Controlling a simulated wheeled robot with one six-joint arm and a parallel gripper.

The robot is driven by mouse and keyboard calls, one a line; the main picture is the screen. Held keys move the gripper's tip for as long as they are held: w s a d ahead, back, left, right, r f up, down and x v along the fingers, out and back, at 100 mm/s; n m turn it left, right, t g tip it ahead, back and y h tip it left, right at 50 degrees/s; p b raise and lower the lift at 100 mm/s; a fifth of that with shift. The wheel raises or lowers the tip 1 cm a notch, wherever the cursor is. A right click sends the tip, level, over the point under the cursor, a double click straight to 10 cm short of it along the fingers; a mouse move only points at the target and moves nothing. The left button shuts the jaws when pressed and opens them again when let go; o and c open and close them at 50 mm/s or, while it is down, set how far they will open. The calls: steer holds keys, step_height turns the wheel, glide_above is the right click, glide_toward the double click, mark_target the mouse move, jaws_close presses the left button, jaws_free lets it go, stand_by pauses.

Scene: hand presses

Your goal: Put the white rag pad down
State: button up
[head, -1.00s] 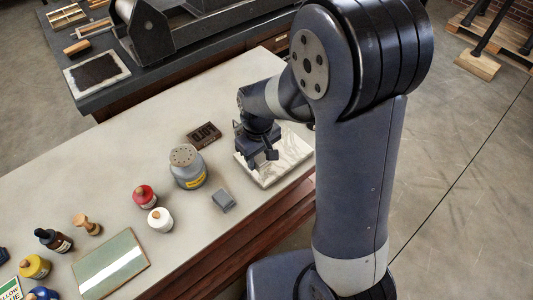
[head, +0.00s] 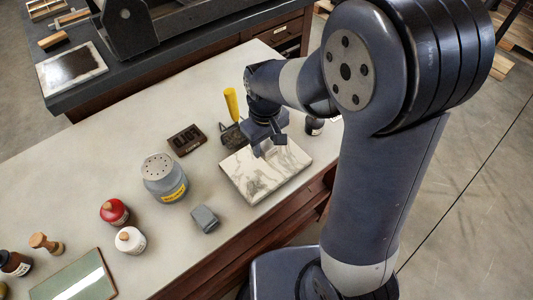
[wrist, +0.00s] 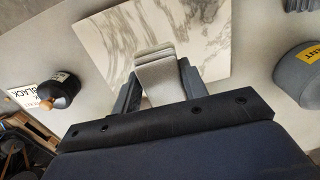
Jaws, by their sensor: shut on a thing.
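My gripper (head: 268,148) points down over the back part of a white marble slab (head: 256,188) in the head view. In the wrist view its two dark fingers (wrist: 157,84) are shut on the white rag pad (wrist: 155,72), a pale folded pad whose end sticks out past the fingertips. The marble slab (wrist: 195,35) lies behind the pad there. I cannot tell whether the pad touches the slab. In the head view the pad is mostly hidden by the gripper.
A grey shaker tin (head: 163,180), a small grey block (head: 205,219) and a dark timer (head: 187,140) stand left of the slab. A yellow-handled tool (head: 231,104) is behind my gripper, and a dark bottle (head: 314,126) is to its right.

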mark_target(266, 142)
steer(key=shift+f, duration=2.4)
steer(key=shift+f, duration=0.15)
steer(key=o, duration=1)
step_height(266, 142, up, 12)
steer(key=shift+r, duration=0.2)
